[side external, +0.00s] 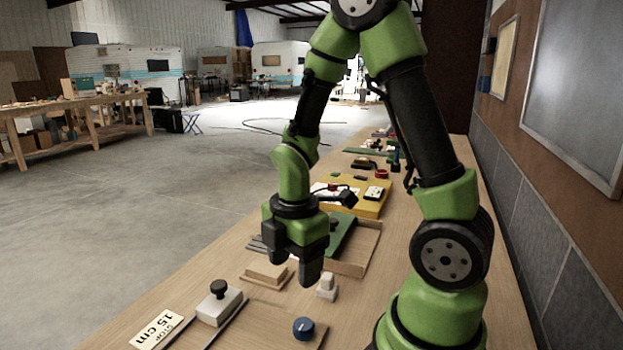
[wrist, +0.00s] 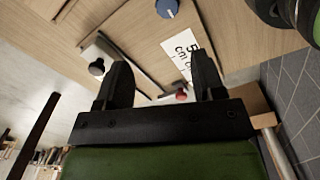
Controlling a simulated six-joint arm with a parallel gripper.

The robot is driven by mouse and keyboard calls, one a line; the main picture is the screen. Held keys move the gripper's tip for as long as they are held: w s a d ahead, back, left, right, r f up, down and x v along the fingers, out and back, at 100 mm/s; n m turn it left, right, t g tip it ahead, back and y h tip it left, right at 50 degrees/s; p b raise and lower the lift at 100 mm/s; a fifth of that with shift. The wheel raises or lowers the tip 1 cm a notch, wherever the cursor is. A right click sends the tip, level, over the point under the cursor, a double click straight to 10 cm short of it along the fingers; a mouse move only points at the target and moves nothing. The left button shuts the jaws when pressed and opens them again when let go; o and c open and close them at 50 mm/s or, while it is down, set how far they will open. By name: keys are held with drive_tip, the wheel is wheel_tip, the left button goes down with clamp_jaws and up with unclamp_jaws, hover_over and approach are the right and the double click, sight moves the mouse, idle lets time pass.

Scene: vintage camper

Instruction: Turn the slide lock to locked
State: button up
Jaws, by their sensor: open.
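A pale sliding block (side external: 222,309) with a round black knob (side external: 218,287) sits on a dark rail at the front left of the bench. It looks like the slide lock, but I cannot read any locked mark. The black knob also shows in the wrist view (wrist: 97,67), left of my fingers.
A blue knob (side external: 303,328) sits on a wooden plate right of the block. A small white piece (side external: 327,287) and a wooden block (side external: 265,276) stand near my gripper. A wall (side external: 545,235) bounds the right.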

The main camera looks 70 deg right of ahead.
drive_tip(key=s+a+r+m+t+y, duration=0.1)
drive_tip(key=s+a+r+m+t, duration=0.1)
drive_tip(key=r+m, duration=0.6)
drive_tip(key=s+a+r+m+t, duration=0.3)
drive_tip(key=a+r+m+t, duration=0.1)
drive_tip(key=r+m, duration=0.4)
drive_tip(key=shift+s+a+r+m+y, duration=0.25)
drive_tip(key=shift+s+m+y, duration=0.05)
drive_tip(key=shift+y, duration=0.1)
drive_tip(key=shift+s+a+r+m+t, duration=0.15)
drive_tip(key=shift+s+r+m+t, duration=0.15)
drive_tip(key=shift+s+m+t, duration=0.1)
drive_tip(key=shift+c, duration=0.4)
